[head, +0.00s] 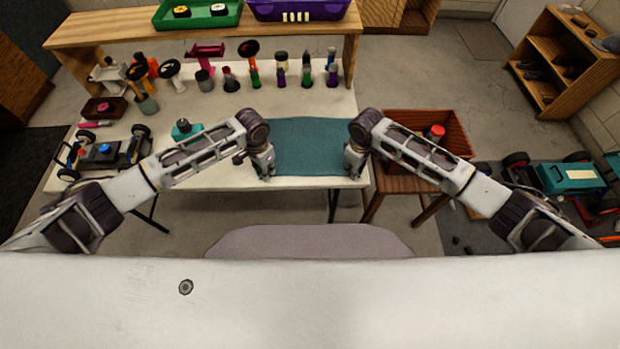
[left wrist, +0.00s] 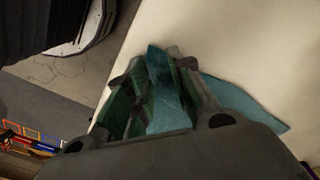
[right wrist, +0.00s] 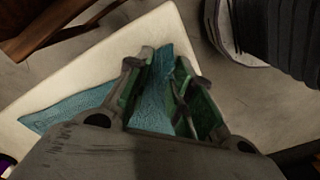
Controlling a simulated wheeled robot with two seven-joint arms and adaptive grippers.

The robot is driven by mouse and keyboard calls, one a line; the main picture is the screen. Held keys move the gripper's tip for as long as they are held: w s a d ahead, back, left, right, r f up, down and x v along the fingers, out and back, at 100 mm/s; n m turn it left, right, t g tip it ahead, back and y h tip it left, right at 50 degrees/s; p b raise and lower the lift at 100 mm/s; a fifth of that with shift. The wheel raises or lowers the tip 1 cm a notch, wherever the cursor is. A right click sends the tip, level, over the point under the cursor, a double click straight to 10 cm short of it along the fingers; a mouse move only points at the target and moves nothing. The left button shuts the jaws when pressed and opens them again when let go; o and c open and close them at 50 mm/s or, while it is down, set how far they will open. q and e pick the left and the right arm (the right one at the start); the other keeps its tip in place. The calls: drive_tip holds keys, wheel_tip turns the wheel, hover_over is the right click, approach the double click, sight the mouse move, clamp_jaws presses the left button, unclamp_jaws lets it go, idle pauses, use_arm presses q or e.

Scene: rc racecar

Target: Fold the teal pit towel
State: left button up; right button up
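The teal towel (head: 308,146) lies spread out, looking flat, on the white table near its front edge. My left gripper (head: 265,172) is at the towel's near left corner, and my right gripper (head: 353,172) is at its near right corner. In the left wrist view the towel (left wrist: 240,103) shows between and beyond the parted fingers. In the right wrist view the towel (right wrist: 70,112) also shows between the parted fingers. Both grippers look open, with fingertips close to the cloth. Whether the fingertips touch the cloth is unclear.
Several tools and bottles stand behind, before a wooden shelf (head: 100,31). A reddish crate (head: 450,127) sits on a stool at right.

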use_arm(q)
drive_tip(key=shift+a+f, duration=0.1)
drive_tip(key=shift+f, duration=0.05)
clamp_jaws()
use_arm(e)
drive_tip(key=shift+f, duration=0.2)
clamp_jaws()
drive_tip(key=shift+d, duration=0.1)
use_arm(q)
drive_tip(key=shift+a, duration=0.1)
use_arm(e)
drive_tip(key=shift+r, duration=0.2)
